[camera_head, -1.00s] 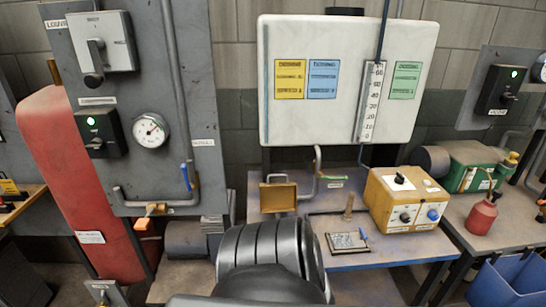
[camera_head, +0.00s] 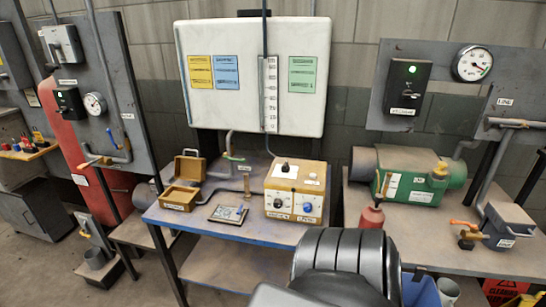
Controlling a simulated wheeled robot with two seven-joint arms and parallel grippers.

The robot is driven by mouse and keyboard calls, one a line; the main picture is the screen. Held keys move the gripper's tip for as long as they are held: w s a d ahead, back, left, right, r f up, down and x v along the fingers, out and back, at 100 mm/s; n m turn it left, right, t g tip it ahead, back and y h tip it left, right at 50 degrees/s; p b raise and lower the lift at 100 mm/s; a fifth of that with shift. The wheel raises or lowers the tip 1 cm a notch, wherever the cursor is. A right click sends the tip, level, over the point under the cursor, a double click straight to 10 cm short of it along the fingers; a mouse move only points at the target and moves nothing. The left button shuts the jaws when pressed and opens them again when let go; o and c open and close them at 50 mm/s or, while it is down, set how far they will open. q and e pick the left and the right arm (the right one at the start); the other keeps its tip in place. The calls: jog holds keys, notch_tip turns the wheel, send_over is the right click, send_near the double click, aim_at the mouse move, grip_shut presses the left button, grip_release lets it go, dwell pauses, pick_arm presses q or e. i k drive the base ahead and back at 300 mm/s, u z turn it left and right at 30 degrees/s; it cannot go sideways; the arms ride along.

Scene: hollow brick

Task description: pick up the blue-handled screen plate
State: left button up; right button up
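The blue-handled screen plate (camera_head: 227,214) lies flat near the front edge of the blue-topped table (camera_head: 165,219). It is a small dark-framed plate with a pale, speckled middle. Its small blue handle (camera_head: 241,210) is at the right side of the plate. Nothing covers the plate. Neither of my grippers shows. A black ribbed part of my own arm fills the bottom, right of the middle, to the right of the plate in the picture and apart from it.
A tan open-lidded box (camera_head: 180,197) stands left of the plate, and a yellow control box (camera_head: 295,190) stands to its right. A red oil can (camera_head: 371,217) and a green motor (camera_head: 410,180) are on the right bench. Floor shows at lower left.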

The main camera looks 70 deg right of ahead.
aim_at(233, 214)
jog(key=k, duration=0.35)
jog(key=z, duration=2.5)
